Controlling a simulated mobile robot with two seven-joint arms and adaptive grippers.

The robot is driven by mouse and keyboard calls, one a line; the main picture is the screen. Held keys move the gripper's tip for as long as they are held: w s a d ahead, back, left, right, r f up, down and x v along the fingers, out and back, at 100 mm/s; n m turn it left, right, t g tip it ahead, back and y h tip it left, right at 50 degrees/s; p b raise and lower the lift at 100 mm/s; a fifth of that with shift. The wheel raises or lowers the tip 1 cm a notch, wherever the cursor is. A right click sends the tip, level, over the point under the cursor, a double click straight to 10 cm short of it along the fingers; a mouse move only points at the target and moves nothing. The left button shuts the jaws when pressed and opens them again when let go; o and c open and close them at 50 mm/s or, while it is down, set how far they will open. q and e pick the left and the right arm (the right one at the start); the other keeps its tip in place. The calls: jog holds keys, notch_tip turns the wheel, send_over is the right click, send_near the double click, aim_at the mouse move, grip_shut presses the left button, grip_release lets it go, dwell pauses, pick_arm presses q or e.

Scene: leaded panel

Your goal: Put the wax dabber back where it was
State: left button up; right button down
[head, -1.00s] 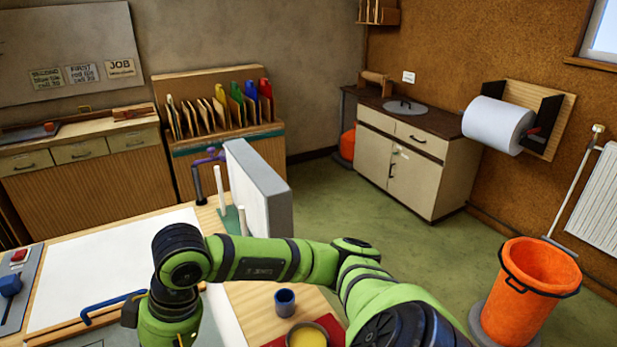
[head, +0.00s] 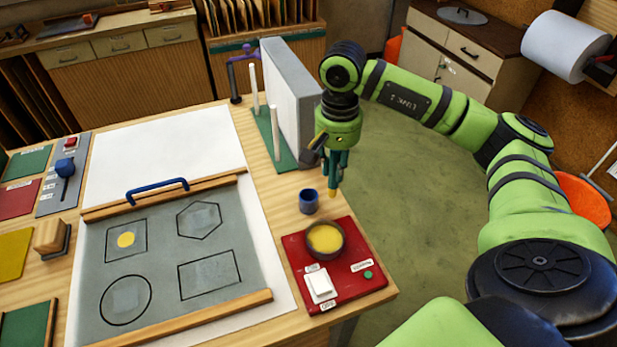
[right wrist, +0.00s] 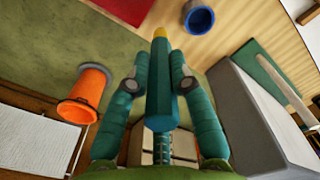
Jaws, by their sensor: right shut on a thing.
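My right gripper (head: 337,168) is shut on the wax dabber, a dark teal stick with a yellow tip; the dabber (right wrist: 160,85) points away from the palm in the right wrist view. The cup also shows in the right wrist view (right wrist: 199,18), apart from the tip. A round pot of yellow wax (head: 325,240) sits on a red base (head: 347,287) nearer me. My left gripper is out of view.
A grey board (head: 170,250) with outlined shapes and a blue handle (head: 158,190) lies mid-table; a yellow spot marks one square. A grey upright block (head: 293,100) and white pegs on a green base stand behind the cup. An orange bucket (right wrist: 84,93) stands on the floor.

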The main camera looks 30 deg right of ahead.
jog(key=w+a+f+p, duration=0.1)
jog(key=w+f, duration=0.1)
jog(key=w+f+p, duration=0.1)
jog(key=f+p, duration=0.1)
jog(key=f, duration=0.1)
jog(key=w+a+f+p, duration=0.1)
jog(key=w+f, duration=0.1)
jog(key=shift+w+a+f, duration=0.3)
jog(key=shift+f, duration=0.1)
jog(key=shift+f, duration=0.15)
jog(key=c, duration=1.1)
grip_release()
